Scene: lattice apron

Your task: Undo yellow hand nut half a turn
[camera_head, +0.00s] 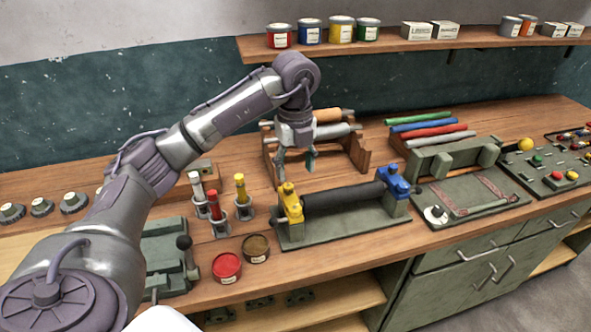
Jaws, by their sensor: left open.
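The yellow hand nut (290,204) sits at the left end of a dark roller (343,198), on a grey-green stand (338,228). A blue hand nut (396,183) is at the roller's right end. My left gripper (297,163) points down, open and empty, a little above and behind the yellow nut in the picture, apart from it as far as I can see. My right gripper is not in view.
Left of the stand are upright red, white and yellow-handled tools (214,206). Red and brown tins (227,267) stand in front. A wooden rack (350,151) is behind my left gripper. A flat fixture (475,196) and a button panel (555,173) lie right.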

